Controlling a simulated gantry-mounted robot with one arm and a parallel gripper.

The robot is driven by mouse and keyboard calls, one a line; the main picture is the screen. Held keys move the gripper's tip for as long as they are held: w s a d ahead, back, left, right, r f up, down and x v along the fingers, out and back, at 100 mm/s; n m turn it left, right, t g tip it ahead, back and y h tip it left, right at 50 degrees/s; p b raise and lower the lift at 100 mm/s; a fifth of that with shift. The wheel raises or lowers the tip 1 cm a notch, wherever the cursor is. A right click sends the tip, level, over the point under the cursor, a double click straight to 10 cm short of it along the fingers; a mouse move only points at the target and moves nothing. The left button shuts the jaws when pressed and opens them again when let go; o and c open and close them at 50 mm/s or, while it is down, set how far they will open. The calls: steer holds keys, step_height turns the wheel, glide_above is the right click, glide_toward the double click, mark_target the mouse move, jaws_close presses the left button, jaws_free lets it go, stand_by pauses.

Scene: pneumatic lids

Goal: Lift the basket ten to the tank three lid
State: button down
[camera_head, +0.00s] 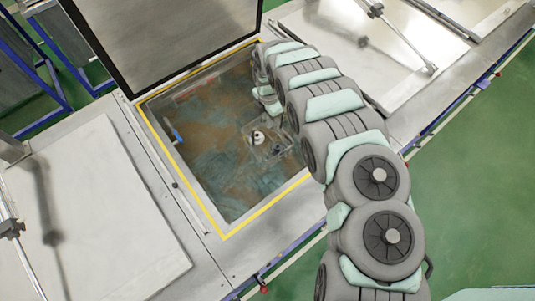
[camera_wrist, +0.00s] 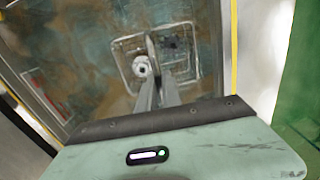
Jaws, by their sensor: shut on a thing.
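A wire-like, see-through basket (camera_head: 272,152) is inside the open tank (camera_head: 207,215). It also shows in the wrist view (camera_wrist: 184,82), with a white round part (camera_wrist: 140,66) in it and an upright handle (camera_wrist: 151,44) at its middle. My gripper (camera_wrist: 158,82) is over the basket, its fingers shut on that handle. In the head view my arm's end hides the fingers. The tank lid (camera_head: 165,35) stands raised at the tank's far side. I cannot read a number on the basket, tank or lid. How deep the basket sits in the murky liquid is unclear.
Yellow edging surrounds the tank opening. A closed lid (camera_head: 90,215) lies to the left with a rod on it, and another closed lid (camera_head: 345,60) lies to the right. Blue railings (camera_head: 40,60) stand at the far left. Green floor (camera_head: 475,170) is clear at the right.

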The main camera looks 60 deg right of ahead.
steer(key=r, duration=0.4)
steer(key=shift+d+r, duration=0.15)
steer(key=shift+d, duration=0.05)
steer(key=shift+r, duration=0.35)
steer(key=shift+w+a, duration=0.1)
